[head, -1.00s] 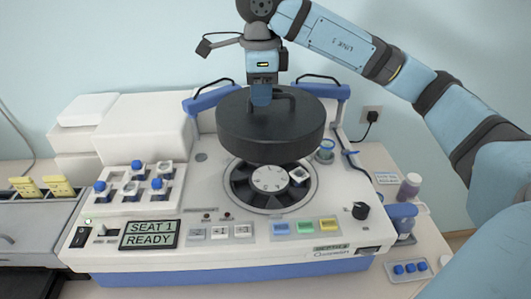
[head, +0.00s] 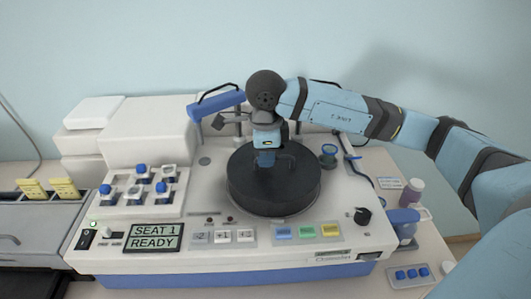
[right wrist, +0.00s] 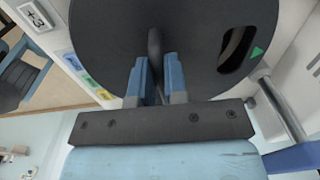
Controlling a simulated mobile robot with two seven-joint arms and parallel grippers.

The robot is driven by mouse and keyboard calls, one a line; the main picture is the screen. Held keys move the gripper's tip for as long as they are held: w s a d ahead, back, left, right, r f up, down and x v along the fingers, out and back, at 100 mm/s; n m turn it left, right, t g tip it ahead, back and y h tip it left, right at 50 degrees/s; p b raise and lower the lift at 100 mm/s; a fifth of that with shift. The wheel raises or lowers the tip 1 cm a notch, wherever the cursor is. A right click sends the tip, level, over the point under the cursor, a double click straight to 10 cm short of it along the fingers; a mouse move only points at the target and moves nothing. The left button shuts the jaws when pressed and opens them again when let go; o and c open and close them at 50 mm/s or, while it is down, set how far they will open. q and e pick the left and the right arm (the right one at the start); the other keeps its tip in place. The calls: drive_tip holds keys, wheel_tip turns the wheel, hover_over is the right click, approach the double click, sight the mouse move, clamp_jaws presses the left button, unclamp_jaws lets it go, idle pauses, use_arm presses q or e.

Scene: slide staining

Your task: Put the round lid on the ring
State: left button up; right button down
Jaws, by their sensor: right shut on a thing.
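The round lid (head: 274,187) is a thick black disc with a handle on top. In the head view it sits low over the place of the ring on the white machine and hides the ring. I cannot tell whether it rests fully on the ring. My right gripper (head: 266,160) is above the lid, shut on its handle. In the right wrist view the blue fingers (right wrist: 157,85) pinch the handle (right wrist: 154,50), and the lid's top (right wrist: 100,40) shows a dark slot and a green triangle. My left gripper is not in view.
The white machine (head: 215,270) has a display (head: 154,237) reading SEAT 1 READY and coloured buttons (head: 306,231). Blue-topped pieces (head: 141,169) stand on the left. A blue bar (head: 216,105) rises behind the lid. Bottles (head: 414,190) stand at the right.

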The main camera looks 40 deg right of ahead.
sight(265, 171)
drive_tip(key=c, duration=1.1)
unclamp_jaws()
drive_tip(key=shift+c, duration=0.2)
drive_tip(key=shift+r, duration=0.15)
drive_tip(key=shift+r, duration=0.25)
wheel_tip(265, 171, up, 11)
drive_tip(key=b, duration=0.1)
drive_tip(key=shift+s+a+r+b, duration=0.15)
drive_tip(key=shift+s+a+b, duration=0.05)
drive_tip(key=shift+b, duration=0.1)
